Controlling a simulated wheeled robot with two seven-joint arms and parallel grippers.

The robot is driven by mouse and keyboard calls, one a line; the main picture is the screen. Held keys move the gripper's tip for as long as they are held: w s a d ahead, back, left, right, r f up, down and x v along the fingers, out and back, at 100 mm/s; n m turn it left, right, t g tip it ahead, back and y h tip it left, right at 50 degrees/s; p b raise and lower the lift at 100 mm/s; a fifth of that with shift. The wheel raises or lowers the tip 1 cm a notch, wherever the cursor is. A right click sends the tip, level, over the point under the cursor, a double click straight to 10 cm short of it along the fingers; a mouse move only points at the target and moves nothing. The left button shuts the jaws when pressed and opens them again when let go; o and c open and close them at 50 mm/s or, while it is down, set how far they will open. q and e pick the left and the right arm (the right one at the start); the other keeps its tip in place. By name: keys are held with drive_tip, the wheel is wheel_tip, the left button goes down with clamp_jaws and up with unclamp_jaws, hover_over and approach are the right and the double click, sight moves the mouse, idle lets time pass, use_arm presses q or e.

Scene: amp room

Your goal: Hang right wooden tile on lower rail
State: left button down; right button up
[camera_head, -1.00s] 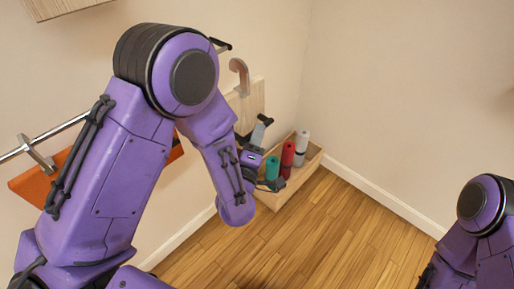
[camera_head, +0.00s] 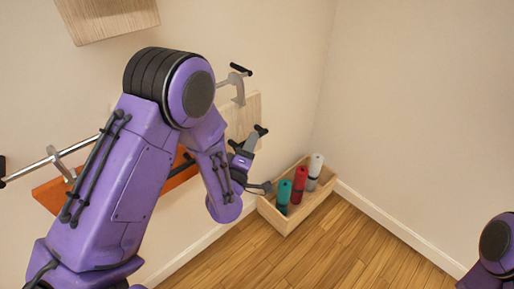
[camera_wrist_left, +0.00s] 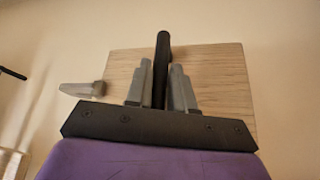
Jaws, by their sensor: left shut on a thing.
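The right wooden tile (camera_head: 248,108), pale wood, is beside the wall in the head view, partly hidden behind my left arm. Its grey hook (camera_head: 238,91) is at the right end of the metal lower rail (camera_head: 92,140); I cannot tell whether it rests on the rail. My left gripper (camera_head: 252,142) is shut on the tile's black handle. In the left wrist view, the gripper's grey fingers (camera_wrist_left: 161,85) clasp the black handle (camera_wrist_left: 162,52) in front of the tile (camera_wrist_left: 220,72), with the hook (camera_wrist_left: 84,89) to its left. My right gripper is out of view.
An orange tile (camera_head: 52,194) hangs on the rail to the left. Another wooden tile (camera_head: 110,17) is higher on the wall. A wooden box (camera_head: 283,222) with teal, red and white rolls stands on the floor below. The floor to the right is clear.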

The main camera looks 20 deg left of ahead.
sight(234, 140)
use_arm(q)
drive_tip(key=shift+w+a, duration=0.4)
drive_tip(key=shift+a, duration=0.55)
drive_tip(key=shift+w+a, duration=0.4)
drive_tip(key=shift+a, duration=0.6)
drive_tip(key=shift+w+a, duration=0.4)
drive_tip(key=shift+a, duration=0.55)
drive_tip(key=shift+w+a+f, duration=0.2)
drive_tip(key=shift+a+f, duration=0.1)
drive_tip(key=shift+a, duration=0.3)
drive_tip(key=shift+f+b, duration=1)
drive_tip(key=shift+f, duration=0.1)
drive_tip(key=c, duration=0.9)
unclamp_jaws()
drive_tip(key=shift+d, duration=0.1)
